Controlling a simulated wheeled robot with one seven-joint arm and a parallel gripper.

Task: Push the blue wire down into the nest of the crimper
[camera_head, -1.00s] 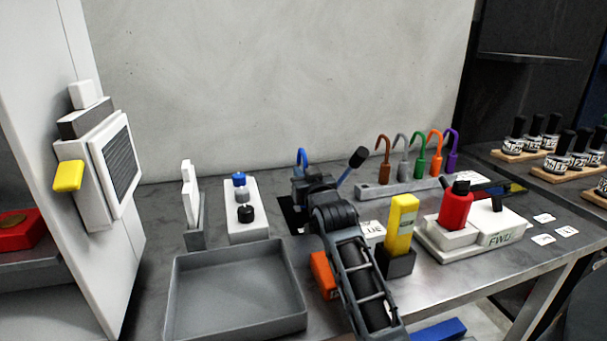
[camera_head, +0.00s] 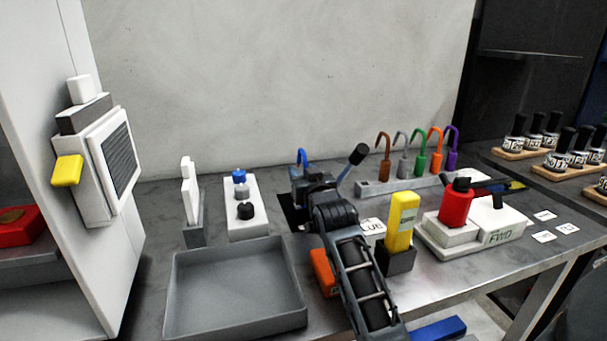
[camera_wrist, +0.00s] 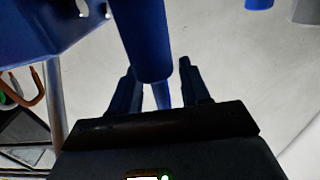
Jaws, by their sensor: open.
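The blue wire (camera_head: 302,156) shows as a curved blue hook above and behind my gripper in the head view. In the wrist view a thick blue cylinder (camera_wrist: 146,40), apparently the wire's body, comes down between my fingers, with a thinner blue part below it. My gripper (camera_wrist: 160,88) is open, one finger on each side of the blue part; contact cannot be told. The crimper is mostly hidden behind my arm in the head view; a lever with a black knob (camera_head: 357,155) leans up to its right. The nest and the wire's lower end are hidden.
A rack (camera_head: 385,187) holds several coloured hooked wires at the back right. A yellow block (camera_head: 402,220) in a dark holder and a red bottle (camera_head: 454,207) on a white base stand right of my arm. A grey tray (camera_head: 236,330) lies front left. A white button box (camera_head: 247,226) stands behind it.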

